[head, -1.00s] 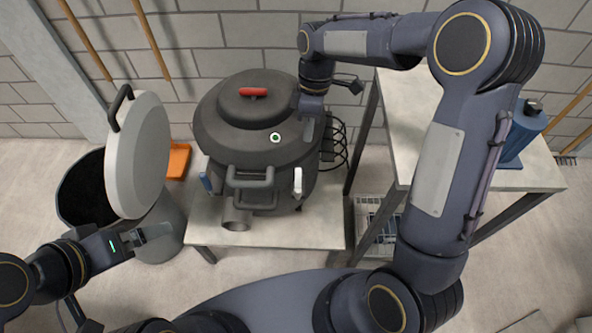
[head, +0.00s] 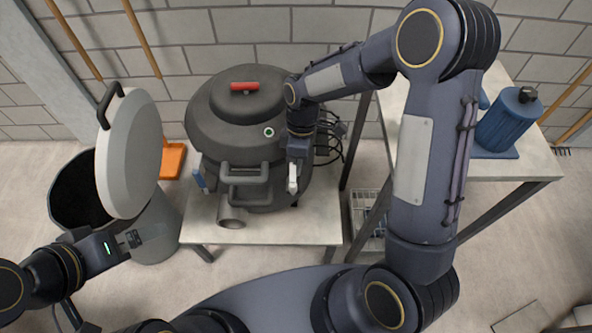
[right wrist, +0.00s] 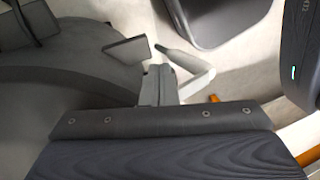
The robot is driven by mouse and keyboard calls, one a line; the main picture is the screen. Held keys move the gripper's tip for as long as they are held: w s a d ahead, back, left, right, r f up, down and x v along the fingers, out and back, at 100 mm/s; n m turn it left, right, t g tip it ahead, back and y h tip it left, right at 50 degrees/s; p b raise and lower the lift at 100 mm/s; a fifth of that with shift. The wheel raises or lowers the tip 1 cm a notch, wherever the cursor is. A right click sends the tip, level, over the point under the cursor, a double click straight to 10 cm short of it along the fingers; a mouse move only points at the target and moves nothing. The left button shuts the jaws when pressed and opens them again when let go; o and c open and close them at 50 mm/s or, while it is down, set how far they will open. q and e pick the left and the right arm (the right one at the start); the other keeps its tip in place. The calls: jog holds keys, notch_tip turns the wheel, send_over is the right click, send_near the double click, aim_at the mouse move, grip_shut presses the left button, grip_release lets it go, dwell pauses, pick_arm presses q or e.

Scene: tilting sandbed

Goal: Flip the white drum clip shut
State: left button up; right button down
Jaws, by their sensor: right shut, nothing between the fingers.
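The dark grey drum (head: 222,115) stands on a low table, its domed lid on and topped by a red grip. The white clip (head: 293,185) is on the drum's front right side, and its top is partly hidden by my gripper.
A bin with a pale raised lid (head: 130,155) stands left. A bench with a blue canister (head: 507,122) is at right.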

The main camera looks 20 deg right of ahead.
jog(key=shift+s+a+f, duration=0.2)
jog(key=shift+s+a, duration=0.2)
jog(key=shift+s, duration=0.35)
jog(key=shift+s+a+t+b, duration=0.1)
jog(key=shift+s+t+b, duration=0.25)
jog(key=shift+t+b, duration=0.1)
jog(key=shift+s, duration=0.1)
jog(key=shift+s+a+f+t+h+b, duration=0.15)
jog(key=shift+s+t+b, duration=0.15)
jog(key=shift+b, duration=0.15)
jog(key=shift+s+f+t+h+b, duration=0.15)
jog(key=shift+s+t+b, duration=0.1)
jog(key=shift+b, duration=0.15)
jog(key=s+a+f+t+h+b, duration=0.2)
jog(key=s+t+b, duration=0.4)
jog(key=b, duration=1.2)
jog(key=shift+s+f+t, duration=0.4)
jog(key=shift+f+t, duration=0.4)
jog(key=shift+f, duration=0.1)
jog(key=shift+s+f, duration=0.1)
